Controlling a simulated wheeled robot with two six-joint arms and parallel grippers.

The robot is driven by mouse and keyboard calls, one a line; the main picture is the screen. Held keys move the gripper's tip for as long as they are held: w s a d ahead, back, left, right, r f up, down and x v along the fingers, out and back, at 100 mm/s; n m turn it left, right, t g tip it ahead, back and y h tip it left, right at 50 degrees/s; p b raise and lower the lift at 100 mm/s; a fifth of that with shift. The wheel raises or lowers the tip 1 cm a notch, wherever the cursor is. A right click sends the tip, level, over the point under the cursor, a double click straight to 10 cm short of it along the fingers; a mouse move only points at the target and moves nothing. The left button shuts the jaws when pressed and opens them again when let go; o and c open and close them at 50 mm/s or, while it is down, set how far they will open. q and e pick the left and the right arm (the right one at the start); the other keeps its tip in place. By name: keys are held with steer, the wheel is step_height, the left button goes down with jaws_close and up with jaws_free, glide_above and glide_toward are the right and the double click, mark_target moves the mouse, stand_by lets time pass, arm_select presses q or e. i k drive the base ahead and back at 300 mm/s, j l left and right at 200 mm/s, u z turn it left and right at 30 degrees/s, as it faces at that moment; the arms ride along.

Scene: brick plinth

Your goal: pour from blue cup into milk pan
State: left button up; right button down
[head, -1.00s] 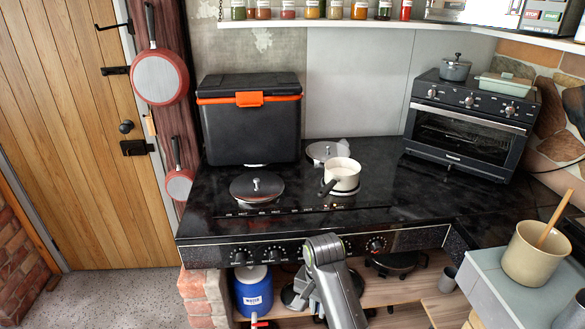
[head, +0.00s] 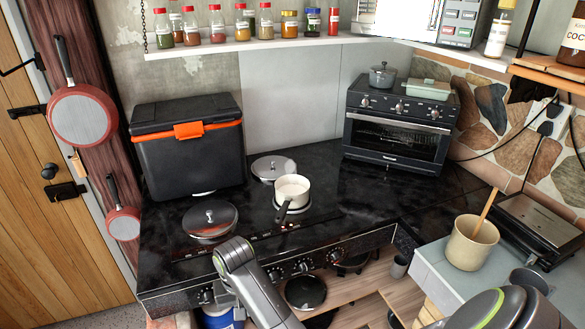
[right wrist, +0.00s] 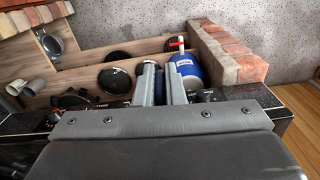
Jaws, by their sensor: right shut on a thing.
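The white milk pan (head: 292,189) sits upright on the black cooktop, its dark handle toward the front. It looks pale inside. I cannot make out a blue cup in either view. My right gripper (right wrist: 161,72) shows in the right wrist view, its two fingers close together. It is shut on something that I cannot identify. A blue water container (right wrist: 187,70) appears beside and beyond the fingers; I cannot tell that they touch it. No fingertips of my left gripper show. My grey arm link hides part of the stove front in the head view.
Two round lids (head: 210,218) lie on the cooktop near the pan. A black cooler (head: 188,145) stands behind left, and a toaster oven (head: 396,125) behind right. A beige crock (head: 472,243) stands on the right counter. The cooktop right of the pan is clear.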

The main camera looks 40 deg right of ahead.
mark_target(291, 189)
steer(key=i+l, duration=1.05)
steer(key=l, duration=0.1)
